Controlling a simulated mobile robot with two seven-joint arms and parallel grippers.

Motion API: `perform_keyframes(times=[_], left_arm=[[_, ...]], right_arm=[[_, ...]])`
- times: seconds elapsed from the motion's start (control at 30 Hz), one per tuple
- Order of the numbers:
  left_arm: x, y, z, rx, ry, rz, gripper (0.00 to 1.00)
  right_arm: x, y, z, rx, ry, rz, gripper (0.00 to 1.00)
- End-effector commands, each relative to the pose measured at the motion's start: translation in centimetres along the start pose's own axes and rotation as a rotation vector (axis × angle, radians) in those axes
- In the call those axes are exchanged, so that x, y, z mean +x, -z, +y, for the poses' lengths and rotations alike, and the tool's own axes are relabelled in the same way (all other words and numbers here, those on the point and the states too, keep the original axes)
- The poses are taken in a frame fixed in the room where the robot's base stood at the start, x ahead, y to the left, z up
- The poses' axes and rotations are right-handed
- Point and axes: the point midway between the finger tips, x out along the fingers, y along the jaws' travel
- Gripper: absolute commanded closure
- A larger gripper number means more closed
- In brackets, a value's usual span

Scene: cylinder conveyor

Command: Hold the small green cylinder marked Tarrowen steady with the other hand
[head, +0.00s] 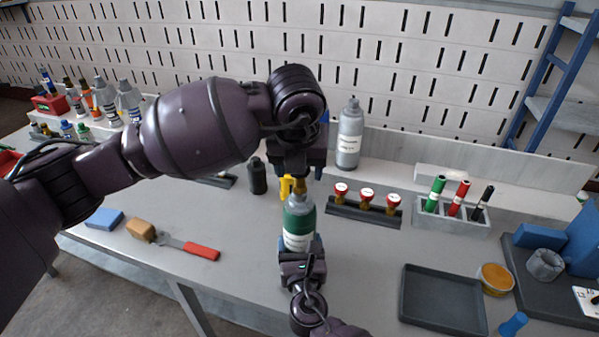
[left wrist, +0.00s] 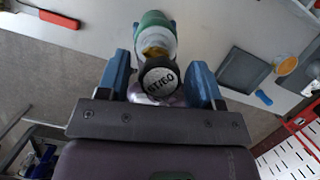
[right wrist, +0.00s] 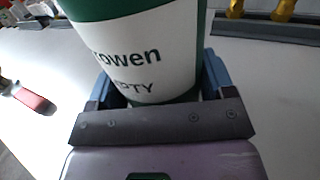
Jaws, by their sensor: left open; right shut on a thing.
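The small green cylinder (head: 299,219) stands upright near the front of the bench, with a grey shoulder and brass valve (head: 299,187). In the right wrist view its white label (right wrist: 145,58) shows "rowen" and "PTY"; the rest is cut off. My right gripper (head: 298,256) is shut on its lower body. My left gripper (head: 300,168) is above the cylinder, pointing down, open.
Behind stand a grey bottle (head: 350,135), a dark cylinder (head: 257,176) and a rack (head: 350,210) of red-topped valves. To the right are a marker holder (head: 450,217), an empty dark tray (head: 442,300) and a yellow dish (head: 496,278). A red-handled tool (head: 200,251) lies left.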

Motion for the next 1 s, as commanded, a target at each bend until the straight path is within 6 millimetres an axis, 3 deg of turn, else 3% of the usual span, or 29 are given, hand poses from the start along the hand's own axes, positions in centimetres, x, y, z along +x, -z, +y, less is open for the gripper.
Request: perform_keyframes(times=[0.37, 1.0], left_arm=[[0.1, 0.1, 0.0, 0.0, 0.0, 0.001, 0.4], [2.4, 0.8, 0.0, 0.0, 0.0, 0.001, 0.4]], right_arm=[[0.0, 0.0, 0.0, 0.0, 0.0, 0.0, 0.53], [0.0, 0.0, 0.0, 0.0, 0.0, 0.0, 0.53]])
